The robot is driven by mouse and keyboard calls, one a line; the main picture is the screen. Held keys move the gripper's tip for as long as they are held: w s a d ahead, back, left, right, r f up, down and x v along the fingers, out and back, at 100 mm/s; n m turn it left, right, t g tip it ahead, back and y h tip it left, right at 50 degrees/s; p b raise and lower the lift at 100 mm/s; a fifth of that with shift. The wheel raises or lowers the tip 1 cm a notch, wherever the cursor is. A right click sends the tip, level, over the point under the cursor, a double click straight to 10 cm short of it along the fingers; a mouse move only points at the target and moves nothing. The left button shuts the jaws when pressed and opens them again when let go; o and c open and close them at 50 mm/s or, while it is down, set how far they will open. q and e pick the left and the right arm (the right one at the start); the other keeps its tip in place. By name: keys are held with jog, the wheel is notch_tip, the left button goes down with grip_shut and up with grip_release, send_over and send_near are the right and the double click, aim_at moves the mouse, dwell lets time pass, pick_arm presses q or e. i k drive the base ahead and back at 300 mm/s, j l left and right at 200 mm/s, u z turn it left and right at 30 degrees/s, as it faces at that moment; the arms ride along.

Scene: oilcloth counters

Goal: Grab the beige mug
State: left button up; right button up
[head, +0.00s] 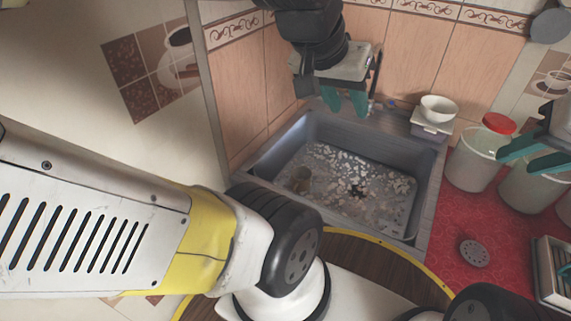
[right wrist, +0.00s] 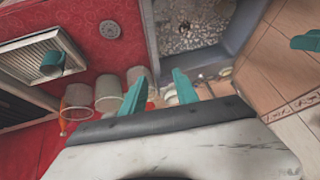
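My right gripper (head: 535,155) is at the right edge, above the containers, well away from the mug. Its teal fingers are apart and empty, as the right wrist view (right wrist: 158,90) also shows. I cannot make out the mug in that view.
Whitish bits cover the sink floor. A white bowl (head: 437,106) sits on a small scale at the sink's back right corner. Pale containers (head: 471,163) stand right of the sink, near a red lid (head: 499,123). A round drain-like disc (head: 474,252) lies on the red counter (head: 460,215).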

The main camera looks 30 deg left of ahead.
aim_at(299, 185)
jog(key=u, duration=1.05)
jog(key=k+l+u, duration=0.1)
jog(key=u, duration=0.55)
jog(key=l, duration=0.1)
